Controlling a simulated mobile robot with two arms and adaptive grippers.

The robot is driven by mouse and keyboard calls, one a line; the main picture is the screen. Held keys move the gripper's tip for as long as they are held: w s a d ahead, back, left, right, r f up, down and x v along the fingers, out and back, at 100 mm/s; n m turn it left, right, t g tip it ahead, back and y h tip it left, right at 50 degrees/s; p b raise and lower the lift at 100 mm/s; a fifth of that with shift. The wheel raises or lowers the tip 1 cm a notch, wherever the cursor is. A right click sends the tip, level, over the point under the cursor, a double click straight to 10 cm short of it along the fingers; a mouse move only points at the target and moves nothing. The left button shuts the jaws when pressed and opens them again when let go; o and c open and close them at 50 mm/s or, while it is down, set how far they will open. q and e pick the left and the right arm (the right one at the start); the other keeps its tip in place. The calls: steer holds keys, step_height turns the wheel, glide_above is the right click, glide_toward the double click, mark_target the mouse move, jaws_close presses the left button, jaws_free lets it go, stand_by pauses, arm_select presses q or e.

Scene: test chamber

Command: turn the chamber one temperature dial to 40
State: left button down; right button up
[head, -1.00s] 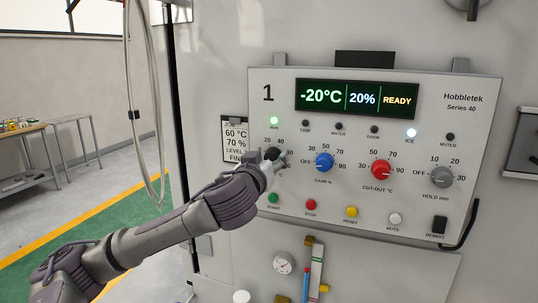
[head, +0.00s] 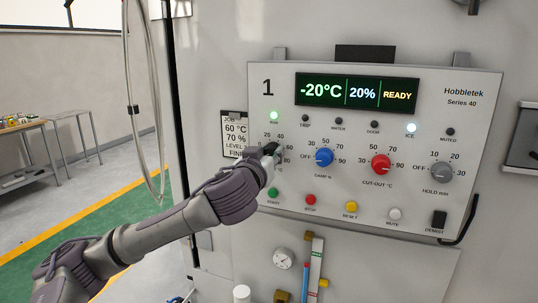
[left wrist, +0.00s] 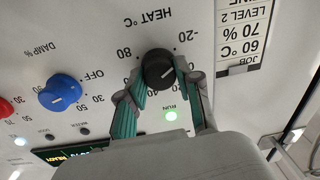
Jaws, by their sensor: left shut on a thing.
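The chamber one panel (head: 465,120) fills the middle of the head view, with a large 1 at its top left. Its display (head: 357,92) reads -20°C, 20% and READY. The black HEAT °C dial (left wrist: 158,67) shows in the left wrist view, upside down, with marks from -20 to 80 around it. My left gripper (head: 268,153) is shut on this dial, one finger on each side. The dial is mostly hidden by the gripper in the head view. I cannot read its pointer surely. My right gripper is not in view.
The blue DAMP % dial (head: 324,158) is close to the right of my gripper, then the red CUT-OUT dial (head: 381,164) and grey HOLD dial (head: 439,172). Several buttons run below. A job card (head: 235,135) hangs at the panel's left edge, reading 60 °C, 70 %.

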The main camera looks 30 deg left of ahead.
arm_select(q)
steer(key=m+p, duration=0.2)
steer(key=m, duration=0.9)
steer(key=shift+m, duration=0.3)
steer(key=shift+f+m+h+p, duration=0.15)
steer(key=shift+m+h+p, duration=0.25)
steer(key=shift+m+p, duration=3.2)
steer(key=shift+f+m+h+p, duration=0.1)
steer(key=shift+m+h+p, duration=0.85)
steer(key=shift+m, duration=4.65)
steer(key=shift+f+y+p, duration=0.1)
steer(key=shift+y+p, duration=0.45)
steer(key=shift+p, duration=0.05)
steer(key=c, duration=0.8)
jaws_free()
